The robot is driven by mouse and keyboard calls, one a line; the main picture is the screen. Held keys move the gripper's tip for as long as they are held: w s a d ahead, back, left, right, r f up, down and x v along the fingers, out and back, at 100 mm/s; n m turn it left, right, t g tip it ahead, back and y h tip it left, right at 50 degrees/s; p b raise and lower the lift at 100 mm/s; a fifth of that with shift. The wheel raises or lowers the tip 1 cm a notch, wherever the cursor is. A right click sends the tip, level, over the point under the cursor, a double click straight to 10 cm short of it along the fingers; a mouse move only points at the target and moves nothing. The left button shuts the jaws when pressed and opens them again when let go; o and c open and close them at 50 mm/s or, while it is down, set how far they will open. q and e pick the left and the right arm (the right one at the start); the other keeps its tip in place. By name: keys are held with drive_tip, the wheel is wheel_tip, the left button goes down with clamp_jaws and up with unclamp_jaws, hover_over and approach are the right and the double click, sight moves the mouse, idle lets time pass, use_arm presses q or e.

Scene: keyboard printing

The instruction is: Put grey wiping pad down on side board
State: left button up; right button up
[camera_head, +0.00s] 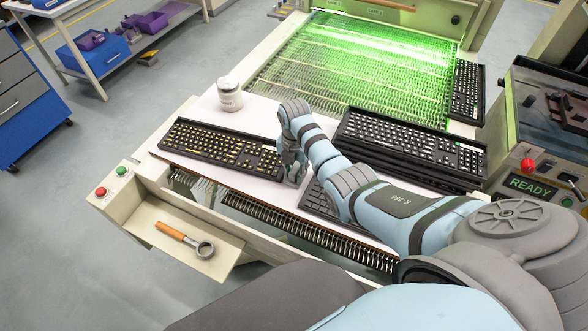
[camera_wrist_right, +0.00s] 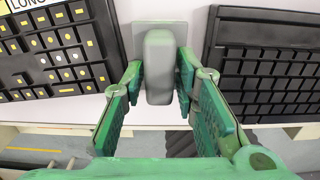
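The grey wiping pad (camera_wrist_right: 158,66) is a flat grey plate with a raised, rounded grey handle, seen in the right wrist view. My right gripper (camera_wrist_right: 161,80) has its green fingers on both sides of the handle, seemingly closed against it. The pad is over or on the white board (camera_wrist_right: 188,18), between two keyboards; whether it touches the board is unclear. In the head view my right gripper (camera_head: 292,165) points down at the board, and the pad is mostly hidden there. My left gripper is not in view.
A black keyboard with yellow-marked keys (camera_head: 222,146) lies left of the gripper, close by. Stacked dark keyboards (camera_head: 412,142) lie to the right. A white jar (camera_head: 229,96) stands at the back left. A green-lit bed (camera_head: 360,65) lies behind. A wooden-handled tool (camera_head: 183,238) rests on the front tray.

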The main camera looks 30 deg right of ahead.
sight(294, 169)
drive_tip(key=shift+r, duration=0.35)
wheel_tip(294, 169, up, 12)
drive_tip(key=p, duration=0.2)
drive_tip(key=shift+f, duration=0.2)
drive_tip(key=shift+a, duration=0.1)
